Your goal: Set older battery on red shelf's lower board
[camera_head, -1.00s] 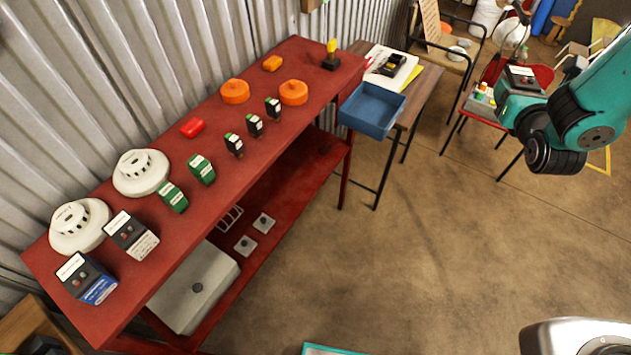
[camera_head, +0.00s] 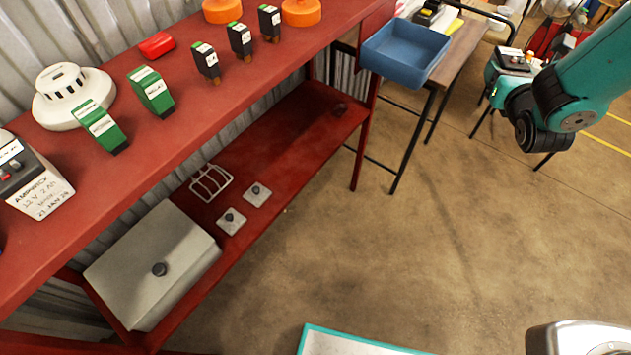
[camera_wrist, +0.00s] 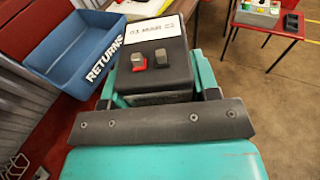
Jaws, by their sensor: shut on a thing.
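My gripper (camera_head: 512,66) is at the upper right of the head view, far to the right of the red shelf. It is shut on a dark grey battery (camera_wrist: 155,72), which has a white date label, hard to read, and a red and a grey terminal. The held battery also shows in the head view (camera_head: 515,57). The red shelf's top board (camera_head: 210,105) and lower board (camera_head: 290,130) are in the head view. Another battery (camera_head: 35,185), with a white AMPWRICK label, stands on the top board at the left edge.
Bare board lies beyond the plates. A blue RETURNS bin (camera_head: 405,52) stands beside the shelf. Open floor lies in front.

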